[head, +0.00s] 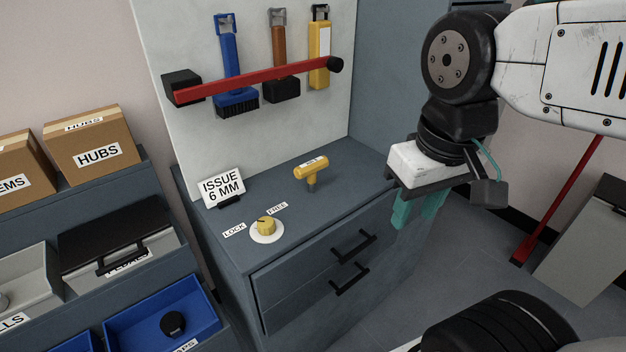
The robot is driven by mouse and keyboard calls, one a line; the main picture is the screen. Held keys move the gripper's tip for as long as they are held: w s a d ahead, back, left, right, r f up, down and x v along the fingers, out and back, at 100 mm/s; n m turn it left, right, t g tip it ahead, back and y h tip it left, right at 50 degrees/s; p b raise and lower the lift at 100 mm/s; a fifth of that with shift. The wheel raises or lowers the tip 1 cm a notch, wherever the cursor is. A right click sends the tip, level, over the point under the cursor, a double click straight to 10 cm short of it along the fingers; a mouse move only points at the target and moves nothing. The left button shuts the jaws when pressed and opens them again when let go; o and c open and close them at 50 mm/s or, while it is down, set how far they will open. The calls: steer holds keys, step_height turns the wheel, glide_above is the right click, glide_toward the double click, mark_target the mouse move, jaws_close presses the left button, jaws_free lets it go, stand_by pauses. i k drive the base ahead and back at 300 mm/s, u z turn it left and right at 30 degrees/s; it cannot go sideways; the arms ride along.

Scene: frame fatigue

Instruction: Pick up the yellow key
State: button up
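A yellow T-handled key (312,170) stands upright on the grey cabinet top (345,178), with a small white label on its handle that is too small to read. Its lower end is hard to make out. My gripper (415,215) hangs to the right of the key, beyond the cabinet's front right edge. Its teal fingers point down, with a gap between them and nothing visible in it. The gripper is apart from the key.
A yellow knob (266,226) on a white disc sits between LOCK and FREE labels. An ISSUE 6 MM sign (222,188) stands behind it. A red bar (255,80) crosses hanging tools, including a yellow one (319,60). Drawer handles (352,247) protrude in front. Shelves with boxes stand left.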

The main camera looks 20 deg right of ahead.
mark_target(309, 170)
steer(key=k, duration=1.2)
steer(key=u, duration=0.6)
steer(key=i, duration=0.6)
steer(key=u, duration=0.85)
steer(key=i, duration=0.7)
steer(key=z, duration=0.45)
steer(key=i, duration=0.75)
steer(key=z, duration=0.6)
